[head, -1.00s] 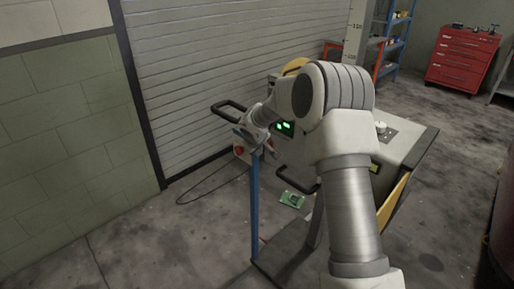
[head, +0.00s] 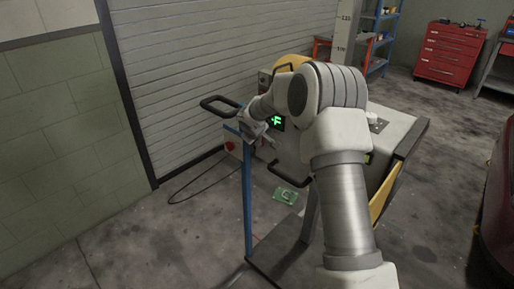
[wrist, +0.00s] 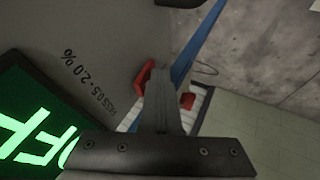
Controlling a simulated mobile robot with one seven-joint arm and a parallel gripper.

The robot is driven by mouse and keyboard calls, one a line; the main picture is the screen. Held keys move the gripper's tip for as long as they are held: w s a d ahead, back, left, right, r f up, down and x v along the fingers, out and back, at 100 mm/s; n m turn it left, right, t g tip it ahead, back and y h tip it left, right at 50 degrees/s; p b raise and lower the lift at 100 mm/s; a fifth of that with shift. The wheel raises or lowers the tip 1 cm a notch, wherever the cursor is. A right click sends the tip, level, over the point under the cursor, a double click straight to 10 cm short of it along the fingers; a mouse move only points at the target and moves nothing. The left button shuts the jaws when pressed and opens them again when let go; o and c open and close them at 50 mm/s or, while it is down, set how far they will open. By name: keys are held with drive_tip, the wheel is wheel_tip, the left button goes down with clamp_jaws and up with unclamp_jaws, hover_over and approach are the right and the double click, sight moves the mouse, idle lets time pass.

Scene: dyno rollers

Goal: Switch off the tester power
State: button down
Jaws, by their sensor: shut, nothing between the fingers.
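The tester (head: 300,148) is a grey cabinet on a stand. Its black display with green characters (head: 276,122) is partly hidden by my arm in the head view. In the wrist view the display (wrist: 35,125) shows large green letters, rotated and cut off, that look like OFF. A red switch-like part (wrist: 145,75) on the grey panel is right beside my fingertips, partly covered; I cannot tell whether they touch. My gripper (wrist: 159,80) is shut and empty, at the tester's left side in the head view (head: 252,130).
A red knob (head: 230,147) on a pale box sits by the blue post (head: 247,200). A black handle (head: 220,105) sticks out left. A green board (head: 285,196) lies low. A roller shutter (head: 195,70) stands behind. Floor at left is clear.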

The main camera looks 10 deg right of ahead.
drive_tip(key=shift+r, duration=0.1)
drive_tip(key=shift+r+p, duration=0.6)
drive_tip(key=shift+r, duration=0.2)
